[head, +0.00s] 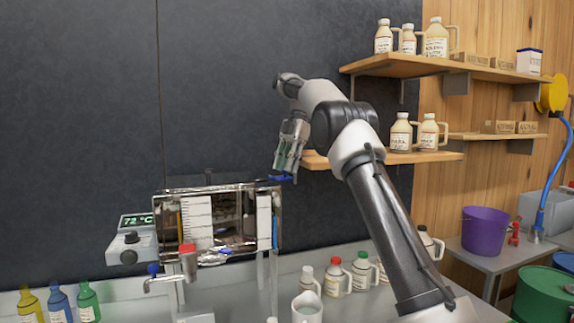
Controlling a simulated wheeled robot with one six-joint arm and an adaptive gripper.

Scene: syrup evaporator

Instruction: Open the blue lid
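A shiny metal evaporator box (180,240) stands on the counter at the left centre, with white scale strips on its front. A small blue piece (281,178), which may be the blue lid or its handle, shows at the box's upper right corner. My gripper (284,170) points down right above this blue piece, at the end of my arm. I cannot tell whether the fingers touch it or how far apart they are. The top of the box is seen nearly edge-on, so the lid's position is unclear.
A temperature display (137,220) is left of the box. A red-knobbed tap (187,250) is in front. Bottles (333,275) and a white mug (307,308) stand on the counter. Wooden shelves (400,66) with jugs are close to my arm on the right. A purple bucket (484,231) stands far right.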

